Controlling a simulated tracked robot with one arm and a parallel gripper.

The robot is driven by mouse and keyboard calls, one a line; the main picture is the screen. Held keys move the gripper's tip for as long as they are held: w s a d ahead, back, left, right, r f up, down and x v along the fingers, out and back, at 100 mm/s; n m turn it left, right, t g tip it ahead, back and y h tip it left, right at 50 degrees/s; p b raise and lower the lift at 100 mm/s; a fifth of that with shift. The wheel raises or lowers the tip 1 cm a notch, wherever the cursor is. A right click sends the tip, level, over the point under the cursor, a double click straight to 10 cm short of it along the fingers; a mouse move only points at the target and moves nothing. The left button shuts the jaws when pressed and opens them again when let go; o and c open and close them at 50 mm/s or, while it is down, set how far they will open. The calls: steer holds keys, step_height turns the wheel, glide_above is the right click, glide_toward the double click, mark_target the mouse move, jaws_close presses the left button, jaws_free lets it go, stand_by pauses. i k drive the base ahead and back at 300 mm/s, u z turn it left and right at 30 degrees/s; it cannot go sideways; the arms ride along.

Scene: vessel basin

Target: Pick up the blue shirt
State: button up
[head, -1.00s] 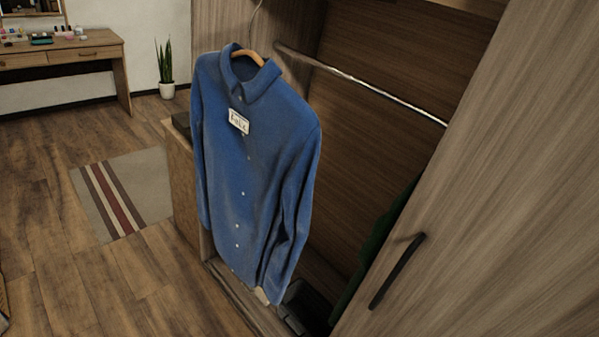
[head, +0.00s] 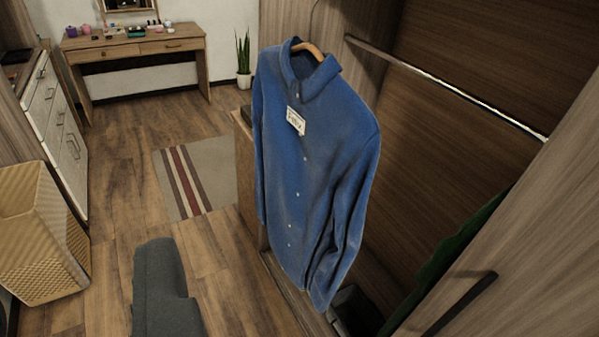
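The blue shirt (head: 310,170) hangs from a light wooden hanger (head: 313,50) at the open front of a wardrobe, right of the middle in the head view. It is buttoned, with long sleeves, and turned a little to the side. A small white tag with dark lettering (head: 296,121) sits on its chest. No fingers of my gripper can be made out, and nothing is seen touching the shirt.
A metal rail (head: 450,82) runs behind the shirt. A wardrobe door with a dark handle (head: 462,303) stands at right. A dark grey shape (head: 165,290), unclear what, is at the bottom. A wicker basket (head: 40,235) stands left. Floor around the striped rug (head: 215,180) is clear.

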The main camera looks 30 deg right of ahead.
mark_target(317, 142)
steer(key=z, duration=0.05)
steer(key=i, duration=1)
steer(key=u, duration=0.1)
